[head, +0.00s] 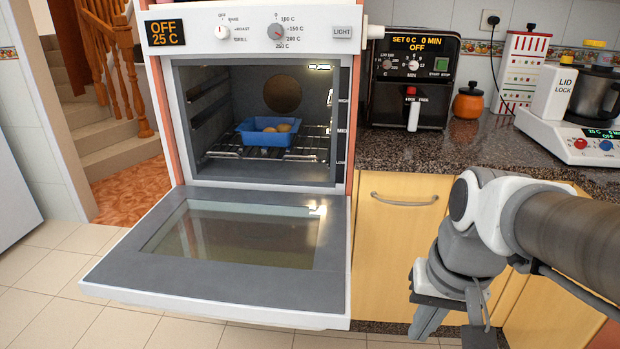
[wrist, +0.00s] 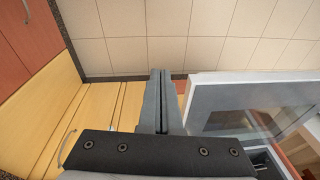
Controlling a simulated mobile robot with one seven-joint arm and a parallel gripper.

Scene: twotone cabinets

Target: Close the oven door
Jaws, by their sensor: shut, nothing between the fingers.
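The oven (head: 260,80) stands left of centre in the head view with its cavity exposed. Its door (head: 115,262) is folded down, lying about flat, with a glass pane (head: 235,234) in the middle. The door also shows at the right of the wrist view (wrist: 235,95). My gripper (head: 445,325) is right of the door and apart from it, in front of the yellow cabinets, pointing down. Its fingers (wrist: 160,100) are together and empty in the wrist view. The fingertips are partly cut off in the head view.
A blue tray (head: 262,137) with food sits on the rack inside the oven. An air fryer (head: 412,80), an orange jar (head: 467,102) and a blender base (head: 575,140) stand on the counter (head: 465,148). Yellow cabinets (head: 385,250) are below. The tiled floor (head: 50,290) left of the door is clear.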

